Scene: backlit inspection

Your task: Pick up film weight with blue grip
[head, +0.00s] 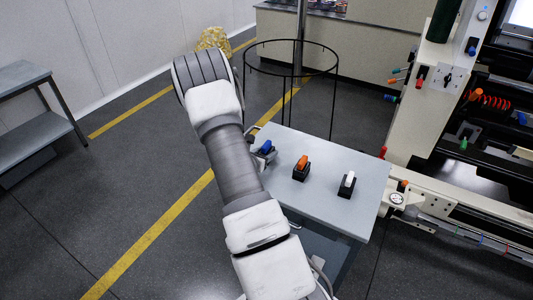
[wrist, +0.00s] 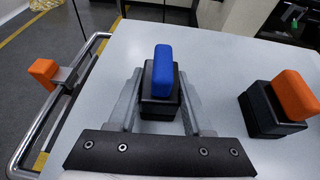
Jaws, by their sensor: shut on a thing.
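The film weight with the blue grip (wrist: 163,72) is a black block with a blue handle on top. It stands upright between the two fingers of my gripper (wrist: 160,103) in the wrist view, and the fingers are shut on its black body. In the head view the blue grip (head: 267,147) shows at the left side of the grey table top, just right of my arm. My gripper is mostly hidden behind my arm there. I cannot tell whether the weight touches the table top.
A weight with an orange grip (head: 301,164) stands to the right, also in the wrist view (wrist: 283,108). A weight with a white grip (head: 347,184) stands farther right on the table (head: 330,210). A metal rail (wrist: 70,80) with an orange knob (wrist: 42,71) runs along the left edge.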

